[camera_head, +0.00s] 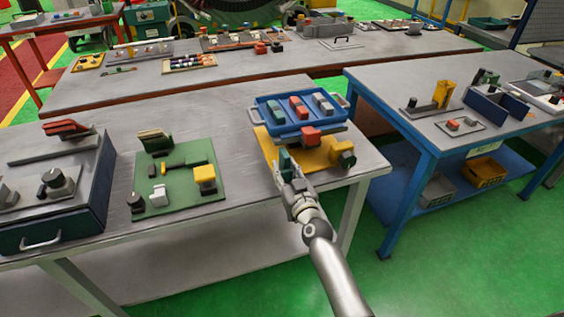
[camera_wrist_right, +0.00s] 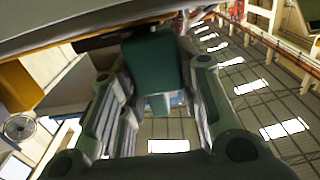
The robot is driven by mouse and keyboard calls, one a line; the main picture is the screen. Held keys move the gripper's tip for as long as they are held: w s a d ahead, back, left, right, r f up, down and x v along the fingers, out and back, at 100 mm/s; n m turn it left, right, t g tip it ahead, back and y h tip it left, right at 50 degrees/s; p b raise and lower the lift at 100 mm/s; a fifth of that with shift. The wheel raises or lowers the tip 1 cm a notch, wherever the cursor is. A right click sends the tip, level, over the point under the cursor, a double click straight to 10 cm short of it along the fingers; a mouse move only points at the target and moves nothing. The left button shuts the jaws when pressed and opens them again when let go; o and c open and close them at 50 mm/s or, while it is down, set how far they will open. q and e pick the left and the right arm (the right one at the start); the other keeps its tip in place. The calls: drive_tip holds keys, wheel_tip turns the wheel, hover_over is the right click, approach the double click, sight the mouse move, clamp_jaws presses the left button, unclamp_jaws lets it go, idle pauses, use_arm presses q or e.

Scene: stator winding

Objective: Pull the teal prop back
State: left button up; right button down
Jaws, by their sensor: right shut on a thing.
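My right gripper (camera_head: 287,176) reaches up from the bottom of the head view to the front left edge of the yellow base plate (camera_head: 312,155). It is shut on the teal prop (camera_head: 285,160), a small upright block at that edge. In the right wrist view the teal prop (camera_wrist_right: 152,62) sits between the two fingers (camera_wrist_right: 155,100), under a grey slab (camera_wrist_right: 85,25). Whether the prop touches the slab is hard to tell. My left gripper is not in view.
A blue tray (camera_head: 262,114) with red, teal and grey blocks stands just behind the prop. A green board (camera_head: 180,199) with parts lies to the left, with bare grey tabletop (camera_head: 236,178) between.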

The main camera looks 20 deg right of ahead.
drive_tip(key=shift+s, duration=0.55)
drive_tip(key=shift+f, duration=0.15)
drive_tip(key=c, duration=1)
unclamp_jaws()
drive_tip(key=shift+c, duration=0.2)
drive_tip(key=s, duration=1.2)
drive_tip(key=shift+d, duration=0.2)
